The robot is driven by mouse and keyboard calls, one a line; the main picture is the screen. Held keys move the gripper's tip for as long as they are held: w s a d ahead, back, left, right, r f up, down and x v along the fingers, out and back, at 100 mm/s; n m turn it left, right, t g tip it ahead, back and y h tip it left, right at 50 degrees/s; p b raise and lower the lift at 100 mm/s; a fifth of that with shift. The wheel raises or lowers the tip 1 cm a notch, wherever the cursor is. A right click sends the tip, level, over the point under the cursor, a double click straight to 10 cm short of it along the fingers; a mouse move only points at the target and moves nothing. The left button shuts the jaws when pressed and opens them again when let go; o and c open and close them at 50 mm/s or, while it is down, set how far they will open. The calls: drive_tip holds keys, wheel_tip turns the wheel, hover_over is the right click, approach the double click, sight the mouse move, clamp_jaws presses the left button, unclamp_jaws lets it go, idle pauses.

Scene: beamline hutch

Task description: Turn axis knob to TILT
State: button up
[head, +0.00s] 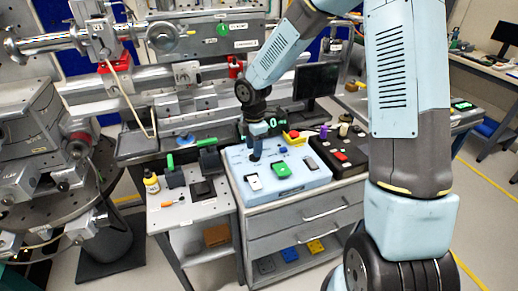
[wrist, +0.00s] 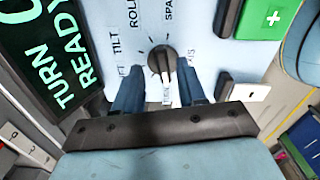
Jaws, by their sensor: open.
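The axis knob (wrist: 161,58) is a dark round knob on a light blue panel in the wrist view. Printed labels ring it, with TILT and ROLL readable on its left and upper left. A pale strip lies at the knob's lower side, but I cannot tell which label the knob points to. My gripper (wrist: 160,84) is open, with one blue finger on each side just below the knob; contact is not clear. In the head view my gripper (head: 257,146) points down over the light blue control box (head: 285,194), and the knob is hidden there.
A dark display (wrist: 50,60) with green letters, including TURN and READY, stands left of the knob. A green plus button (wrist: 268,19) and a white switch (wrist: 257,93) lie to the right. A black box (head: 338,152) with small parts adjoins the control box.

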drive_tip(key=shift+f, duration=0.75)
drive_tip(key=shift+r, duration=0.1)
clamp_jaws()
